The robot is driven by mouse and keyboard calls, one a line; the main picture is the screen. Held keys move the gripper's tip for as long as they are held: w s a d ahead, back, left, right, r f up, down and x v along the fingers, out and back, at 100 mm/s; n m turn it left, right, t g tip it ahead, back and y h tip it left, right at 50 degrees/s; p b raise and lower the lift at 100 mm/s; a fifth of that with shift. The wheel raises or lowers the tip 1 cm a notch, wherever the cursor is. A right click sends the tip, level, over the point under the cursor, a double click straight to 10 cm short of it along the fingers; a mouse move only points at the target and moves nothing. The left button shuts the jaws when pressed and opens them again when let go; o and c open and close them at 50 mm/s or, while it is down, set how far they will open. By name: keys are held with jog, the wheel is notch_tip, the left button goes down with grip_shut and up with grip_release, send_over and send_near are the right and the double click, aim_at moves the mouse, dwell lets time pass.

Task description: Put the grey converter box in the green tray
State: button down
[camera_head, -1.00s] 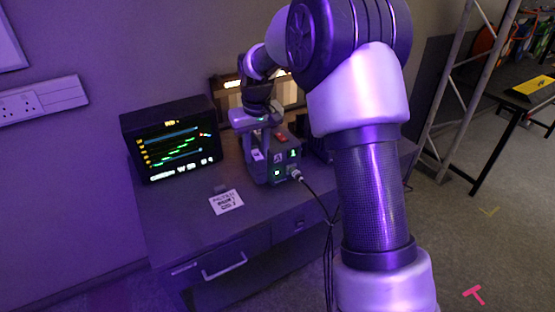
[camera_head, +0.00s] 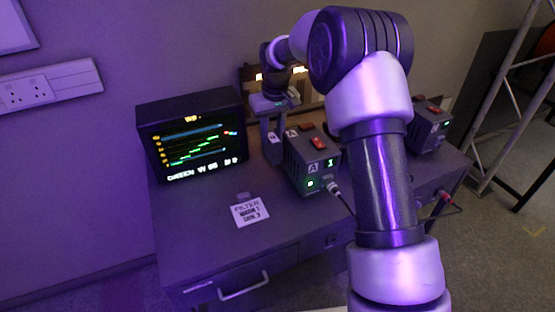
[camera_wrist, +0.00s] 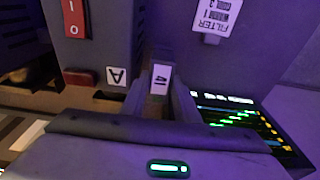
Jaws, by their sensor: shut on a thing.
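My gripper (camera_head: 272,122) points down over the desk, just left of the grey unit marked A. In the wrist view my gripper (camera_wrist: 160,100) is shut on a narrow grey block with a white label (camera_wrist: 160,79). The labelled block also shows in the head view (camera_head: 273,139). It may be the converter box; most of it is hidden by the fingers. I cannot tell whether its foot touches the desk. No green tray is visible in either view.
The grey unit marked A (camera_head: 313,170), with red switches and a plugged-in cable, stands close beside my gripper. A monitor (camera_head: 192,138) stands at left. A label card (camera_head: 250,212) lies in front on the desk (camera_head: 200,225). Another grey unit (camera_head: 430,127) stands at right.

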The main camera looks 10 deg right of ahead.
aim_at(273, 160)
notch_tip(273, 160, down, 10)
jog(key=shift+w, duration=0.1)
dwell(0.4)
jog(key=shift+f+b, duration=0.1)
jog(key=shift+b, duration=0.2)
jog(key=shift+f, duration=0.15)
jog(key=c, duration=1.7)
grip_release()
jog(key=shift+o, duration=0.2)
